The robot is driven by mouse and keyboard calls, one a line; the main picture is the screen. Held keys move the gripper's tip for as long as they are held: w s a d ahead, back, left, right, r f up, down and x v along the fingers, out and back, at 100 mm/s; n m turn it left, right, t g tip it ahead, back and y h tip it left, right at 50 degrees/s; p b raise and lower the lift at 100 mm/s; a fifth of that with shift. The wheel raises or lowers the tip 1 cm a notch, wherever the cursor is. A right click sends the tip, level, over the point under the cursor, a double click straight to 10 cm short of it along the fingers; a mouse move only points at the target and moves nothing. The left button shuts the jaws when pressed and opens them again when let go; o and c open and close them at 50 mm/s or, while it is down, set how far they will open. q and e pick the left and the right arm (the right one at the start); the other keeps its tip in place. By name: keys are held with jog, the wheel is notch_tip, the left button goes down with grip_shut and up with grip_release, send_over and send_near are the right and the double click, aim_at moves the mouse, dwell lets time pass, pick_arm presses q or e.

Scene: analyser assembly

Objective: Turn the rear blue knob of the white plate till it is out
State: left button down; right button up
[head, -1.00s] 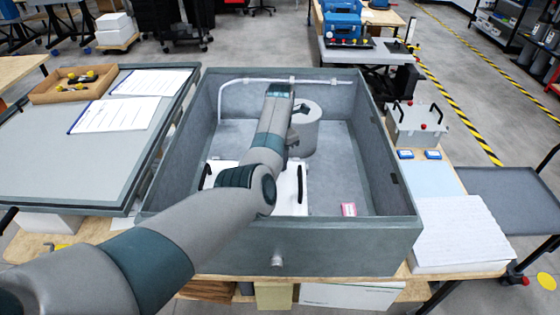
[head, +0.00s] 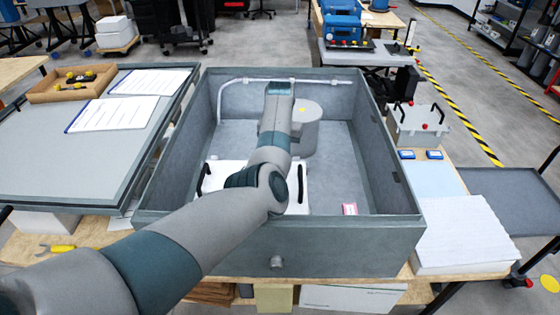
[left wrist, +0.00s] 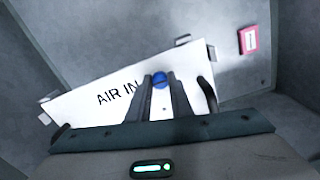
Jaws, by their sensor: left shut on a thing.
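The white plate (head: 238,170) lies on the floor of the grey open box, partly hidden under my left arm in the head view. In the left wrist view the plate (left wrist: 85,106) is marked "AIR IN" and has a dark handle near each end. My left gripper (left wrist: 160,84) is shut on a blue knob (left wrist: 160,79), which shows between its two fingertips over the plate. My arm hides the fingers and knob in the head view. Only one blue knob shows, and its height against the plate cannot be told. My right gripper is not in view.
The grey box walls (head: 270,240) surround the plate. A grey cylinder (head: 305,130) with a yellow spot stands behind it, near a white pipe (head: 228,92). A small red label (head: 349,209) lies right of the plate.

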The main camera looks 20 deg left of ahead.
pick_arm(q)
jog(key=shift+s+f, duration=0.1)
jog(key=shift+f, duration=0.1)
jog(key=c, duration=1.6)
grip_release()
jog(key=shift+o, duration=0.2)
jog(key=shift+r, duration=0.15)
jog(key=shift+w+r+b, duration=0.2)
jog(key=shift+r+b, duration=0.2)
jog(key=shift+r, duration=0.35)
notch_tip(320, 180, up, 16)
jog(key=b, duration=0.4)
jog(key=shift+f, duration=0.15)
